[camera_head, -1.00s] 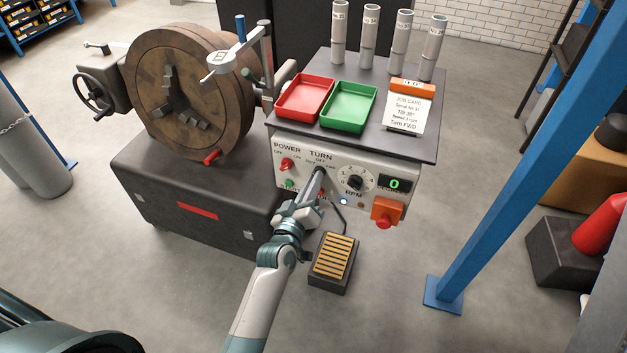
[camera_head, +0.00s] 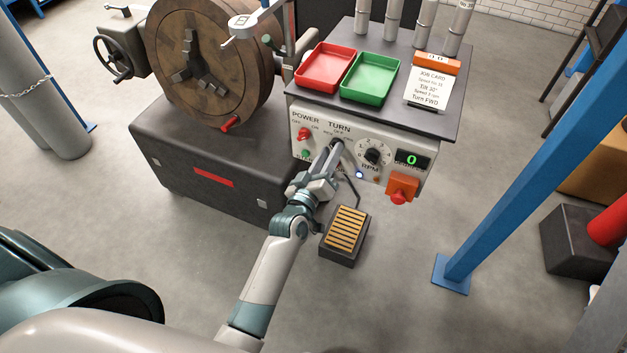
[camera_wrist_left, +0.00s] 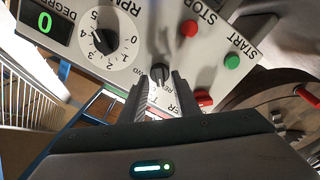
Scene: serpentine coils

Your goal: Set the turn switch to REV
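The control panel (camera_head: 300,165) is on the front of the machine cabinet, with the label TURN at its upper middle. My left gripper (camera_head: 337,146) reaches the panel just below that label and hides the turn switch in the head view. In the left wrist view, the turn switch (camera_wrist_left: 160,72) is a small dark knob at the tips of my left gripper (camera_wrist_left: 160,88). The fingers are apart, one on either side of the knob, with white panel showing between them. I cannot tell whether they touch it or where it points. My right gripper is out of view.
The red power knob (camera_head: 303,134) is left of the turn switch; the RPM dial (camera_head: 373,156) and display (camera_head: 411,160) showing 0 are right. An orange box (camera_head: 402,187) juts out at lower right. A pedal (camera_head: 345,232) stands below. The job card (camera_head: 428,88) reads Turn FWD.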

